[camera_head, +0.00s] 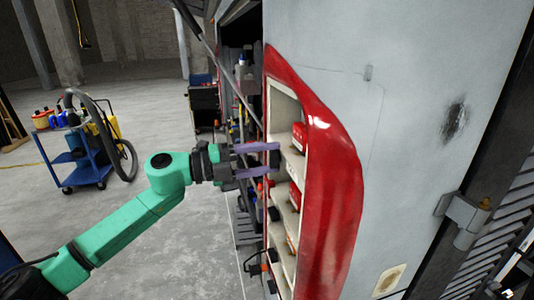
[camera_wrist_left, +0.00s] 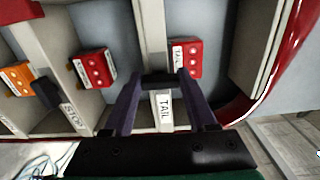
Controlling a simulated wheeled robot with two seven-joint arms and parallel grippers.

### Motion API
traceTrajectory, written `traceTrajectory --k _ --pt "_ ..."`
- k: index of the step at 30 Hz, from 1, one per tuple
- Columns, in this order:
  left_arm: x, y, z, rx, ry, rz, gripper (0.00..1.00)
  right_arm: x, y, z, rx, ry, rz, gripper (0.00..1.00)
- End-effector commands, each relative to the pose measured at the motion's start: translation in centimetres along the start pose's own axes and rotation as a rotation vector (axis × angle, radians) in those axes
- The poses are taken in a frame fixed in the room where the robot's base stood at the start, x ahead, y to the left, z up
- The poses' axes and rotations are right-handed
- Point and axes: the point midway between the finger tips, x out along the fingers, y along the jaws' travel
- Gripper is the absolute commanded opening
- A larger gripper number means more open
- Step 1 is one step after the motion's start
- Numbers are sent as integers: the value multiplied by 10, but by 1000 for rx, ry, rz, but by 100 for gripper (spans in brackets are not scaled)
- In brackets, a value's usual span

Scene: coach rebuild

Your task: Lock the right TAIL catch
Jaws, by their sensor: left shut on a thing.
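My left gripper (camera_head: 272,160) reaches from the left to the open, red-rimmed light housing at the vehicle's corner. In the left wrist view, my left gripper (camera_wrist_left: 161,86) is shut on a small black catch (camera_wrist_left: 161,79). The catch sits on a pale divider beside a red lamp block (camera_wrist_left: 187,58). A white label reading TAIL (camera_wrist_left: 165,109) shows between the fingers, below the catch. The fingers hide the catch's sides, and I cannot tell whether it is locked. My right gripper is not in view.
Another black catch (camera_wrist_left: 46,93) stands by a STOP label (camera_wrist_left: 72,118), with a second red block (camera_wrist_left: 93,68) and an orange block (camera_wrist_left: 17,79) nearby. The red housing rim (camera_head: 335,190) curves close to the right of my gripper. A blue cart (camera_head: 82,155) stands on the open floor.

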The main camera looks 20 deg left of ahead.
Motion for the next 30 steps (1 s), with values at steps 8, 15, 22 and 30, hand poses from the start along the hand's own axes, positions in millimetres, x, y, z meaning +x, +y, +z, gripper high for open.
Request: traceTrajectory --k 8,15,22,30 --pt "0 0 1 -38 -2 -1 2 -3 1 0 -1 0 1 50" --pt "0 0 1 -40 -2 -1 2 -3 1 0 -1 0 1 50" --pt "0 0 0 -39 -2 -1 88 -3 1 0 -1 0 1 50" --pt "-2 1 0 -37 -1 0 88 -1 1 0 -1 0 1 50"
